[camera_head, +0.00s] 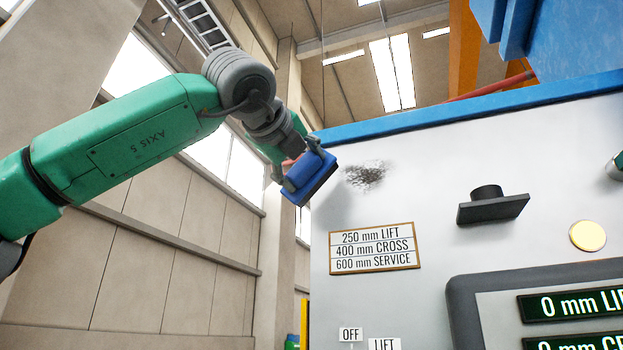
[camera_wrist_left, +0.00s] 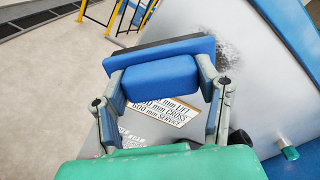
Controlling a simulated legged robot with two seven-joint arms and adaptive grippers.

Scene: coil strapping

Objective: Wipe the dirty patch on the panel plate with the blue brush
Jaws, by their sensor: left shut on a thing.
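The panel plate (camera_head: 420,170) is a pale grey upright face with a blue top edge. The dirty patch (camera_head: 366,175) is a dark speckled smudge near its upper left; it also shows in the left wrist view (camera_wrist_left: 228,56), partly hidden behind the brush. The blue brush (camera_head: 306,178) is a blue block with a dark underside, held tilted just left of the patch. In the head view a gap shows between brush and patch; I cannot tell whether the brush touches the plate. My left gripper (camera_head: 294,167) is shut on the brush, with a finger at each end (camera_wrist_left: 159,88). My right gripper is out of view.
A label plate (camera_head: 375,250) sits below the patch. A dark protruding knob (camera_head: 490,205), a yellow round button (camera_head: 587,236) and a framed green display (camera_head: 570,304) lie to the right.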

